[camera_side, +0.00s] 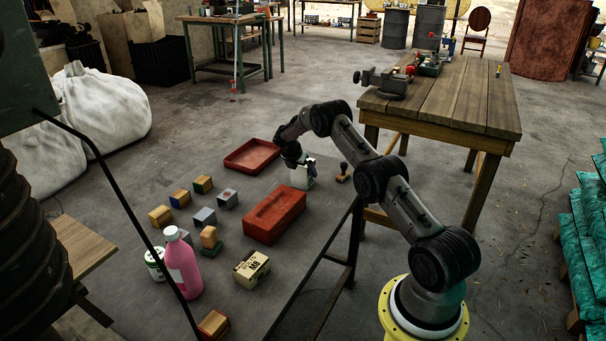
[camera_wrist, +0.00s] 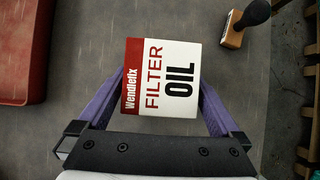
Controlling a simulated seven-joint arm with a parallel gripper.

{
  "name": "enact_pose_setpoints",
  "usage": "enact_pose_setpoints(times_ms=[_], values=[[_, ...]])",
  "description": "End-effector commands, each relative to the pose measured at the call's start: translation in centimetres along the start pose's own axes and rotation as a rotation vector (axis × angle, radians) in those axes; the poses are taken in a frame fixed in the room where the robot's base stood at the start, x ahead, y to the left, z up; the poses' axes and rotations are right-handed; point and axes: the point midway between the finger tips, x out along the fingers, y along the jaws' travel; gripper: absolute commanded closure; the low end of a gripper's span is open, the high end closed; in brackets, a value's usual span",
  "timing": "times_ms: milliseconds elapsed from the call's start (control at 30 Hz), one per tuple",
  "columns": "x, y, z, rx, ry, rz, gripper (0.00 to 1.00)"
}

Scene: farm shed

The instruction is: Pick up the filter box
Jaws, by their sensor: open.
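The filter box is a white and red carton with the words "FILTER OIL". In the wrist view the filter box (camera_wrist: 162,55) lies between the two purple fingers of my gripper (camera_wrist: 161,85), with its printed face toward the camera. My gripper is open, with one finger on each side of the box; I cannot tell whether either finger touches it. In the side view the filter box (camera_side: 301,178) stands on the dark table near its far right edge, with my gripper (camera_side: 304,161) right at it and hiding part of it.
A wooden-based stamp (camera_side: 343,173) with a black knob stands just right of the box. Several small blocks, a pink bottle (camera_side: 182,266) and a cardboard box (camera_side: 251,269) stand farther off.

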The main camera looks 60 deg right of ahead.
Motion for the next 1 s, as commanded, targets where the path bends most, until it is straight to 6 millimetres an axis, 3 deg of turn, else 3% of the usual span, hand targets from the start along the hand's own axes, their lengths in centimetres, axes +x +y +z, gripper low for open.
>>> enact_pose_setpoints(times_ms=[100, 367, 867, 1000], values=[[0.89, 0.02, -0.01, 0.000, 0.000, 0.001, 0.00], [1.00, 0.02, -0.01, 0.000, 0.000, 0.001, 0.00], [0.97, 0.00, -0.02, 0.000, 0.000, 0.000, 0.90], [0.87, 0.07, 0.11, 0.001, -0.002, 0.002, 0.91]])
